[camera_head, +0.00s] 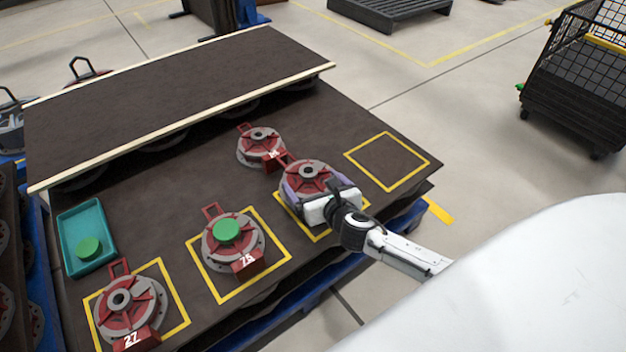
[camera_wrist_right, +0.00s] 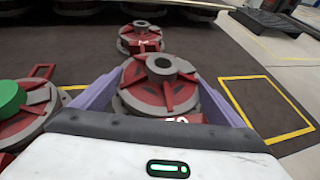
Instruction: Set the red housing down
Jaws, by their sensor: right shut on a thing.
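A red and grey round housing (camera_head: 308,177) is between the purple fingers of my right gripper (camera_head: 309,190), over the third yellow-outlined square on the dark table. The right wrist view also shows this housing (camera_wrist_right: 160,84) between both fingers, which are shut on it. The gripper's body hides its near side, and I cannot tell whether its underside touches the table. Part of the square's yellow outline (camera_head: 322,238) shows around it. My left gripper is not in view.
Other housings stand at number 27 (camera_head: 130,305), at 75 with a green disc (camera_head: 232,240), and behind the held one (camera_head: 260,142). A teal tray (camera_head: 104,226) holds a green disc (camera_head: 89,248). The right yellow square (camera_head: 388,161) is empty. A raised shelf (camera_head: 180,95) spans the back.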

